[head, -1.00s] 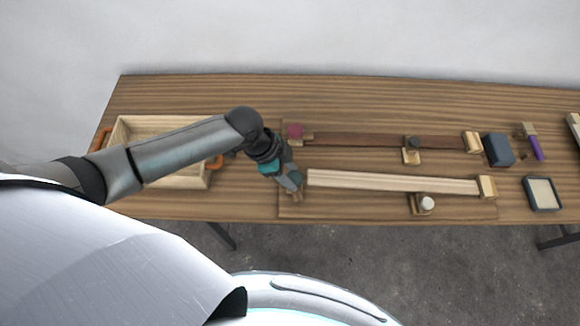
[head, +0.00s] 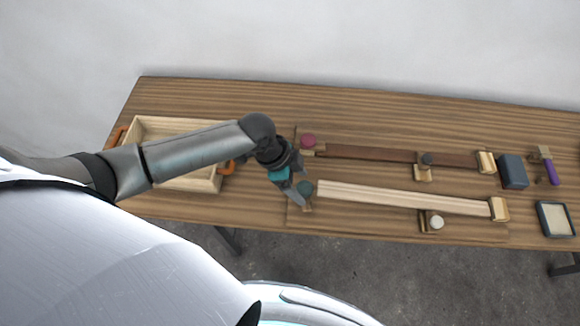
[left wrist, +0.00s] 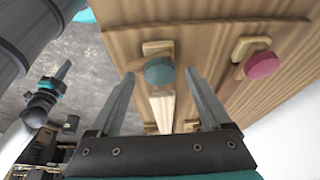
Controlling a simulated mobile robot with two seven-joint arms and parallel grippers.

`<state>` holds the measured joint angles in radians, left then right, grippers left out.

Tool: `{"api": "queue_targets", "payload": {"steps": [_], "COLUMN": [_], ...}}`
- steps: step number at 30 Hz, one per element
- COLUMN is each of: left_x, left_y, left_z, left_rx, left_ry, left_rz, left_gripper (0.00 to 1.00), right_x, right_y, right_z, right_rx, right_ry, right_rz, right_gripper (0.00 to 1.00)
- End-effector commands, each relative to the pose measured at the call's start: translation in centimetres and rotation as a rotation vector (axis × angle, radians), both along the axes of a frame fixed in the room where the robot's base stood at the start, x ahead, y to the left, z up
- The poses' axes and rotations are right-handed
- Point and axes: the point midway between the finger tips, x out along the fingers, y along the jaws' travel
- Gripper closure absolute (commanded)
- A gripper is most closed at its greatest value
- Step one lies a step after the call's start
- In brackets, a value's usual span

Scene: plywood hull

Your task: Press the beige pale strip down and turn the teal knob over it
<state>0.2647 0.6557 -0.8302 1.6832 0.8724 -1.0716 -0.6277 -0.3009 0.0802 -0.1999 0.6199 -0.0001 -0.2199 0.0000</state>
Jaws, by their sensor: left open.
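The teal knob (head: 305,188) sits on a small wooden block near the left end of the pale strip (head: 400,198). The strip's right end meets a wooden block (head: 498,208). My left gripper (head: 300,200) is open beside the teal knob and partly overlaps it in the head view. In the left wrist view, the knob (left wrist: 159,71) shows between the tips of the open left gripper (left wrist: 159,76), apart from both fingers. The pale strip (left wrist: 163,110) runs below it there. I cannot tell whether its left end is raised. A dark, teal-banded gripper, apparently my right (left wrist: 60,75), shows at left.
A dark strip (head: 370,153) with a crimson knob (head: 308,140) lies behind. A white knob (head: 437,222) and a dark knob (head: 426,159) stand midway. A wooden tray (head: 218,180) is left; a blue block (head: 513,171), purple-handled tool (head: 551,172) and dark-framed pad (head: 555,218) are right.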

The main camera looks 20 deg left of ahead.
Motion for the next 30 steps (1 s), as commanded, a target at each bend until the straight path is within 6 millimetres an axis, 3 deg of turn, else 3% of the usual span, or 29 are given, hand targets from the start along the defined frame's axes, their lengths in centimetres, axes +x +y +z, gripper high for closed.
{"api": "queue_targets", "payload": {"steps": [18, 24, 30], "left_x": [-1.3, -1.6, -1.7], "left_y": [4.5, 5.2, 5.3], "left_z": [11.2, 13.2, 13.6], "left_rx": [0.003, 0.001, -0.001], "left_ry": [-0.004, -0.001, 0.0], "left_rz": [0.0, 0.0, 0.0], "left_gripper": [0.19, 0.19, 0.19], "right_x": [0.0, 0.1, 0.1], "right_y": [0.0, 0.0, 0.0], "right_z": [1.2, 1.2, 1.3], "right_rx": [0.0, 0.0, 0.0], "right_ry": [-0.001, -0.001, -0.001], "right_rz": [0.0, 0.0, 0.0], "right_gripper": [1.0, 1.0, 1.0]}}
